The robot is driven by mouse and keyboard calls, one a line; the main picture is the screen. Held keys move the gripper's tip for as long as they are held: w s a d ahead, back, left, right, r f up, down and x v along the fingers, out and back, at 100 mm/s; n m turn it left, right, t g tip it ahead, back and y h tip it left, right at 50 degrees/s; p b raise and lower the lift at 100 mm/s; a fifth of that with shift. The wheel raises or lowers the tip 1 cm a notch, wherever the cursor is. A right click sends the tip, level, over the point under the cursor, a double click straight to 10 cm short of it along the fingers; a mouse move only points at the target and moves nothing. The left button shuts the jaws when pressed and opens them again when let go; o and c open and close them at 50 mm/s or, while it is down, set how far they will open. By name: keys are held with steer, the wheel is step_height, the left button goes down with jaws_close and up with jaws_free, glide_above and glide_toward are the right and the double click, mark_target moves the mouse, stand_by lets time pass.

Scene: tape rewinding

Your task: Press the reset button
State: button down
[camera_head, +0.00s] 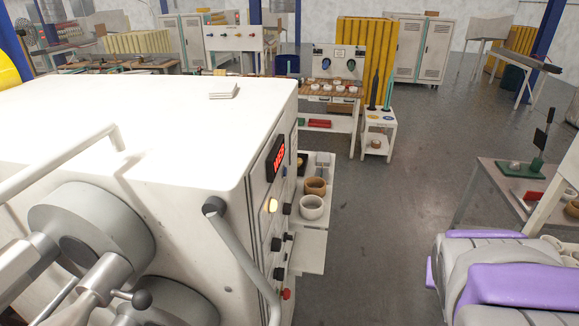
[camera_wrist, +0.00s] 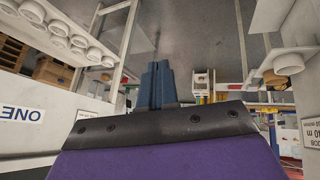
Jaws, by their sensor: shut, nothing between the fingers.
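A large white machine (camera_head: 150,120) fills the left of the head view. Its right side has a panel with a red lit display (camera_head: 276,158), a glowing yellowish round button (camera_head: 271,205), several dark knobs and a red button (camera_head: 286,294) low down. No label readable here tells which is the reset button. My gripper (camera_wrist: 157,65) shows in the wrist view as blue-grey fingers, shut together and empty, with floor behind them. It touches nothing that I can see. In the head view my gripper is not visible; purple and grey parts of my arm show at the lower right.
A grey tubular handle (camera_head: 240,250) stands out in front of the panel. A shelf with a white bowl (camera_head: 311,207) and a brown bowl (camera_head: 315,187) is beside the machine. A table (camera_head: 510,180) stands at the right. Grey floor (camera_head: 400,190) lies open between.

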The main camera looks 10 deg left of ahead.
mark_target(285, 172)
steer(key=w+r+n+t+b, duration=0.1)
steer(key=w+r+n+t, duration=0.3)
steer(key=w, duration=0.7)
steer(key=w+r+n+t, duration=0.3)
steer(key=w+r+t, duration=0.3)
steer(key=w, duration=0.5)
steer(key=w+a+f+n+t+y, duration=0.1)
steer(key=w+a+n+y, duration=0.25)
steer(key=a, duration=0.25)
steer(key=w+a+n+t+y, duration=0.1)
steer(key=w+a+n+y, duration=0.1)
steer(key=a+n+y, duration=0.3)
steer(key=s+a+f+n+g+y+b, duration=0.1)
steer(key=a+f+n+g+y, duration=0.2)
steer(key=a+f+n+y, duration=0.2)
steer(key=a+y, duration=0.3)
steer(key=a, duration=0.3)
steer(key=shift+s+a+f+g, duration=0.25)
steer(key=shift+s+a+g, duration=0.05)
steer(key=shift+s+g, duration=0.1)
steer(key=shift+w+a, duration=0.1)
steer(key=shift+a, duration=0.1)
steer(key=a+b, duration=0.3)
steer(key=a, duration=0.5)
steer(key=shift+w+a+b, duration=0.2)
steer(key=shift+a+b, duration=0.1)
steer(key=shift+b, duration=0.05)
